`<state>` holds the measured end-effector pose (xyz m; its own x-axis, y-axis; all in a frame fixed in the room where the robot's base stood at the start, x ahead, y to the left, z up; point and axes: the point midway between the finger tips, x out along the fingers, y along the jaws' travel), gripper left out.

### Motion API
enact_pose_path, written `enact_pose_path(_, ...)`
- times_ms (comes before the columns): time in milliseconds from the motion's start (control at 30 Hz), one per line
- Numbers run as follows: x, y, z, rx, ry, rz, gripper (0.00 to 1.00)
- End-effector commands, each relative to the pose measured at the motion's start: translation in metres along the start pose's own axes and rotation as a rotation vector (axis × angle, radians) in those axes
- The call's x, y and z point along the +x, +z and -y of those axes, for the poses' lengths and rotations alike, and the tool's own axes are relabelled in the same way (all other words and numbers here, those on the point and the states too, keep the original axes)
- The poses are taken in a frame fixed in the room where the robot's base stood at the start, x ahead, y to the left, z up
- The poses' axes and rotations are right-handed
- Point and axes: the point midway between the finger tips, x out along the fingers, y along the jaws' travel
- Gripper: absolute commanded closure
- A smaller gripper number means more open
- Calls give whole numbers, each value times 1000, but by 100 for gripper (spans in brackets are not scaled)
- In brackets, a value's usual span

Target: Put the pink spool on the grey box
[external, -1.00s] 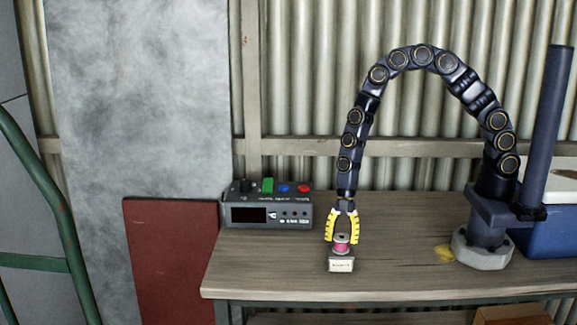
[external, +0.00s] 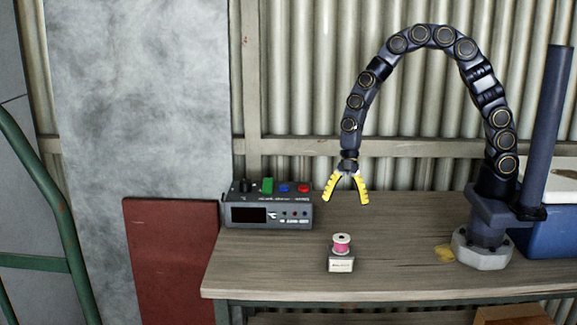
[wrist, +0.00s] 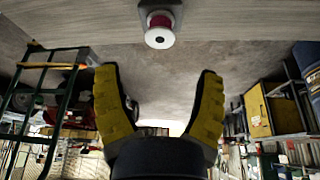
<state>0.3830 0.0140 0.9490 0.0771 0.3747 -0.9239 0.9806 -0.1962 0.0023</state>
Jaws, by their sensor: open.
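The pink spool (external: 341,244), with pale end discs, stands upright on top of a small box with a pale front and a grey top, the grey box (external: 340,265), near the front edge of the bench. My gripper (external: 346,203) has yellow fingers. It is open and empty, above the spool and clear of it. In the wrist view the spool (wrist: 160,30) is end-on at the top, beyond the spread fingers (wrist: 158,75), with part of the grey box (wrist: 175,4) showing behind it.
A dark control unit (external: 268,213) with coloured knobs stands on the bench to the left. A blue bin (external: 545,230) is at the right end, beside my base. The wooden bench top (external: 400,270) around the box is mostly clear.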

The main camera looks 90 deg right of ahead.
Motion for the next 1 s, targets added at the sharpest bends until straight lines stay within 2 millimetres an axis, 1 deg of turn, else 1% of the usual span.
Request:
enact_pose_path(33,-9,1,-1,0,6,2,31)
enact_pose_path(133,-21,0,-1,0,3,0,31)
enact_pose_path(233,-28,0,-1,0,3,1,31)
enact_pose_path(367,-31,0,0,3,1,1,31)
enact_pose_path(467,-37,-6,8,33,-9,7,31)
enact_pose_path(533,-48,-14,21,89,-23,18,31)
enact_pose_path(567,-54,-19,29,122,-30,27,31)
enact_pose_path(633,-71,-29,51,224,-43,57,31)
enact_pose_path(667,-78,-32,63,276,-54,76,31)
enact_pose_path(700,-88,-36,80,351,-61,105,31)
enact_pose_path(767,-103,-38,104,469,-60,149,31)
enact_pose_path(800,-112,-38,122,552,-59,184,31)
enact_pose_path(867,-124,-36,146,680,-43,236,31)
enact_pose_path(900,-132,-33,162,768,-30,270,31)
enact_pose_path(967,-141,-28,185,897,2,319,31)
enact_pose_path(1000,-147,-23,200,979,23,349,31)
